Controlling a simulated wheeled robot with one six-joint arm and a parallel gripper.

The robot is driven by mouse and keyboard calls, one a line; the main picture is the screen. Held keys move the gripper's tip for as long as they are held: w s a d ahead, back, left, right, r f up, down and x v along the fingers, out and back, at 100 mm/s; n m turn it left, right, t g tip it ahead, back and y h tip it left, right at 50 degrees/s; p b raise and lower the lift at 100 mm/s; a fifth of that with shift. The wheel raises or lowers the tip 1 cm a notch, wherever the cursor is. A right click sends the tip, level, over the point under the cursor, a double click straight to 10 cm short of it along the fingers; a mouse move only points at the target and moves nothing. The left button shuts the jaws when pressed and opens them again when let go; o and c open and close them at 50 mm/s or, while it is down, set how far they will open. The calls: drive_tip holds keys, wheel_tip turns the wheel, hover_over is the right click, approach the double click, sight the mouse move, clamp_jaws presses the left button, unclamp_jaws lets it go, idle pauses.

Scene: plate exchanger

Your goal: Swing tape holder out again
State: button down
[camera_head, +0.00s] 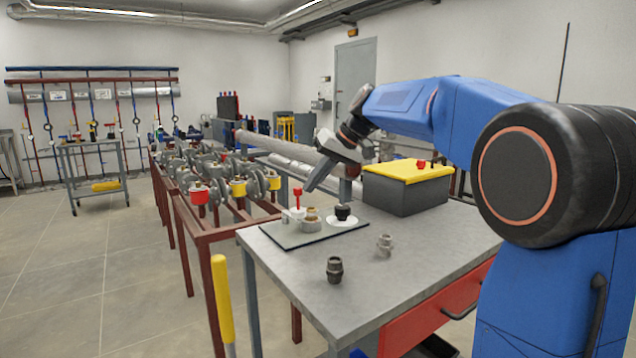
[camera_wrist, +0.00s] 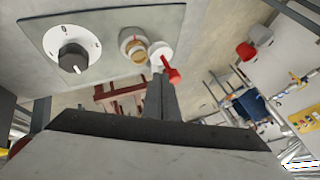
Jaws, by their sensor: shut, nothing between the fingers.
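A grey plate (camera_head: 290,238) lies on the metal bench and carries several fittings. On it are a white round piece with a red upright handle (camera_head: 297,200), a brass-topped fitting (camera_head: 311,219) and a black knob on a white dial (camera_head: 342,212). I cannot tell for sure which part is the tape holder. My gripper (camera_head: 308,188) is above the plate's far side, shut and empty. In the wrist view, the shut fingertips (camera_wrist: 158,78) appear close to the red handle (camera_wrist: 173,75); I cannot tell whether they touch.
A dark box with a yellow lid (camera_head: 405,188) stands at the back of the bench. Two loose metal fittings, one dark (camera_head: 334,270) and one lighter (camera_head: 385,245), stand on the bench front. A red pipe rack with valves (camera_head: 200,195) is left of the bench.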

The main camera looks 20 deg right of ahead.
sight(298, 191)
drive_tip(key=shift+s+a, duration=0.1)
idle(0.3)
drive_tip(key=a+m, duration=0.1)
drive_tip(key=s+a+m+t+h, duration=0.1)
drive_tip(key=a+m, duration=0.1)
drive_tip(key=shift+s+m+t+h, duration=0.3)
drive_tip(key=a+m+t+h, duration=0.1)
drive_tip(key=a+m+h, duration=0.1)
drive_tip(key=a, duration=0.4)
drive_tip(key=shift+a+m, duration=0.3)
drive_tip(key=shift+m, duration=0.5)
drive_tip(key=shift+a+r, duration=0.15)
drive_tip(key=shift+a, duration=0.05)
